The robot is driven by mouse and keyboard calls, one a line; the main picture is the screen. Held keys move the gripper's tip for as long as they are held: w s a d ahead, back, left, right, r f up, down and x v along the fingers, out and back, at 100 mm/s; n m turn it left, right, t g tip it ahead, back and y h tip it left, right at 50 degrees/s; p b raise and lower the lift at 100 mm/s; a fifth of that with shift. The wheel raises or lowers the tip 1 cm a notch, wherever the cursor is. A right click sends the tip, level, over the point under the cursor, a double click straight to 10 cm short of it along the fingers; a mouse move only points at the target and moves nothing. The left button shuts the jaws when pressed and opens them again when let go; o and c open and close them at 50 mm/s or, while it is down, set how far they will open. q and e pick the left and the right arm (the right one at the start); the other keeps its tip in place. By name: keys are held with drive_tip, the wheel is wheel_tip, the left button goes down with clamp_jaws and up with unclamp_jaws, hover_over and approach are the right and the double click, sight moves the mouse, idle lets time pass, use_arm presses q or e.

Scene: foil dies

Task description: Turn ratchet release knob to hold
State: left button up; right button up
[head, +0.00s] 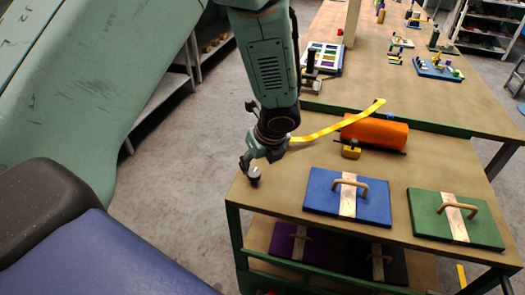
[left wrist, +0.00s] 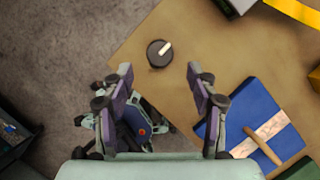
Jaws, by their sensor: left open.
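A round black knob with a white pointer bar (left wrist: 159,54) sits near the table's corner in the left wrist view. Its pointer slants toward the upper right there. In the head view a small dark knob with a pale top (head: 254,175) shows at the table's near left corner, just below my left gripper (head: 250,163). My left gripper (left wrist: 159,70) is open, with its two fingers apart and nothing between the tips. In the wrist view the knob lies just beyond the fingertips, roughly centred between them. Any hold marking is too small to see. My right gripper is not in view.
A blue panel with a wooden handle (head: 322,193) and a green one (head: 425,215) lie to the right. The tabletop between knob and blue panel is bare.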

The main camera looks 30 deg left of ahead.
use_arm(q)
drive_tip(key=v, duration=0.6)
drive_tip(key=shift+r, duration=0.2)
